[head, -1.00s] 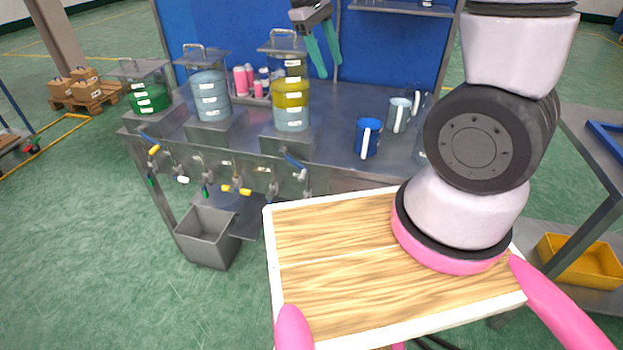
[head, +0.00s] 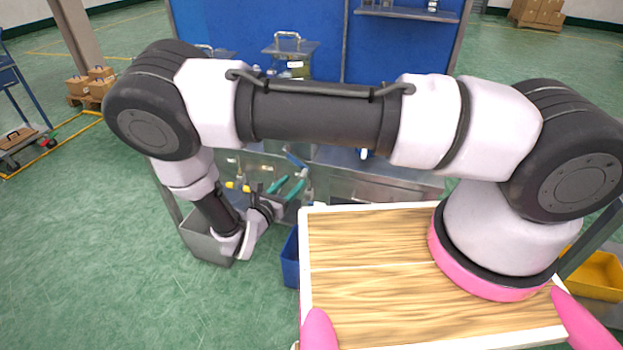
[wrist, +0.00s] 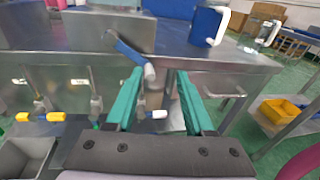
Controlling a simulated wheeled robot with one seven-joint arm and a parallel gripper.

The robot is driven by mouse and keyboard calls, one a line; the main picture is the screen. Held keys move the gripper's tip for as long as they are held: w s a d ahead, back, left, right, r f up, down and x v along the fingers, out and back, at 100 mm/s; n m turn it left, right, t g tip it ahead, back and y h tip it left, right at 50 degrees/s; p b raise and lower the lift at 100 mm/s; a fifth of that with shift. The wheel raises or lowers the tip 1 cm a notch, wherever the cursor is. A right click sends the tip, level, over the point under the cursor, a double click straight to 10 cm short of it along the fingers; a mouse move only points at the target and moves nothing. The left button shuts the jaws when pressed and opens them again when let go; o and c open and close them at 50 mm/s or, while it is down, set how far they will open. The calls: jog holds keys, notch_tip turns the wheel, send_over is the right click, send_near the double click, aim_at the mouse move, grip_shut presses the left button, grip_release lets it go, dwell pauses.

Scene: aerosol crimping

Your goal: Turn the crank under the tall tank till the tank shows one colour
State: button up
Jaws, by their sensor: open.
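The tall tank (head: 297,70) stands on the table, and only its handled lid and top section show above my arm in the head view. Its coloured layers are hidden now. The crank's blue lever (head: 295,160) is on the table front below it. In the wrist view, the blue lever (wrist: 127,49) slants down to a white knob (wrist: 150,73). My gripper (head: 296,181) is open, with teal fingers pointing at the table front. In the wrist view, the knob appears between the fingertips of my gripper (wrist: 158,75); contact cannot be told.
A white-handled tap (wrist: 158,114) shows below the crank, and yellow-handled taps (wrist: 45,116) stand to the left. A grey bin (head: 193,235) and a blue bin (head: 290,262) are low in front. A blue mug (wrist: 205,26) stands on the table above right.

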aim_at(302, 175)
notch_tip(302, 175, down, 4)
jog(key=s+n+t+y, duration=0.2)
jog(key=n, duration=0.1)
jog(key=x, duration=1)
jog(key=shift+w+a+f, duration=0.2)
jog(key=shift+w+a, duration=0.05)
jog(key=shift+w, duration=0.25)
grip_shut()
jog(key=shift+y, duration=0.3)
